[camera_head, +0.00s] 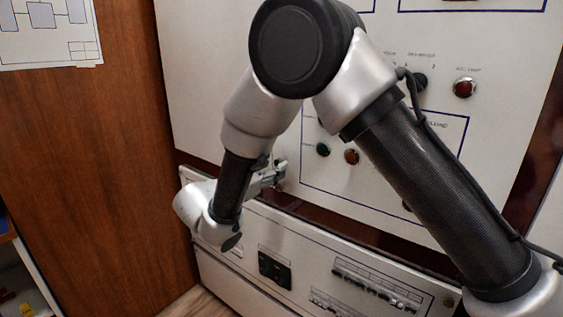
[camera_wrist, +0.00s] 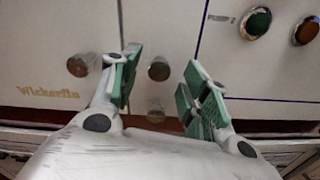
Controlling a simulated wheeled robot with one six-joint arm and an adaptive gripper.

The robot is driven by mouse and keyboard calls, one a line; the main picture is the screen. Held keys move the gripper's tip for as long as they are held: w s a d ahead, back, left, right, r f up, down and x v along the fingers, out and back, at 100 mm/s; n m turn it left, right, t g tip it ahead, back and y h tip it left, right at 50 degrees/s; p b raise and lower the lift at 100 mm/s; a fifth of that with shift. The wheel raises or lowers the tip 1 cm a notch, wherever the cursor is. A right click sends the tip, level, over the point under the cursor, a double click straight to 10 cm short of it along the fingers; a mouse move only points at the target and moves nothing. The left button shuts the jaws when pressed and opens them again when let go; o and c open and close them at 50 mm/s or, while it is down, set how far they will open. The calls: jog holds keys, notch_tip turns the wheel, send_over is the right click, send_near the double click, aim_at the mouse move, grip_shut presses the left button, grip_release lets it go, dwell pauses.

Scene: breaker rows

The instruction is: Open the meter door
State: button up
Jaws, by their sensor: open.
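My gripper (camera_wrist: 162,62) is open in the wrist view, with its green-padded fingers spread in front of a white panel (camera_wrist: 160,25). A round brownish knob (camera_wrist: 158,70) shows between the fingers. I cannot tell whether a finger touches it. Another round knob (camera_wrist: 77,66) is left of the fingers, above the gold lettering. A dim round shape (camera_wrist: 155,112) shows lower between the fingers. In the head view my gripper (camera_head: 275,175) is near the lower edge of the upper white panel (camera_head: 225,75), partly hidden by my arm. No label names the meter door, so I cannot tell its outline.
A green button (camera_head: 322,149) and a red button (camera_head: 352,156) are right of my gripper. A lower panel (camera_head: 230,275) with breaker rows slopes out beneath it. A wooden wall (camera_head: 110,170) is at left. My arm covers much of the upper panel.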

aim_at(277, 163)
jog(key=x, duration=0.4)
grip_shut()
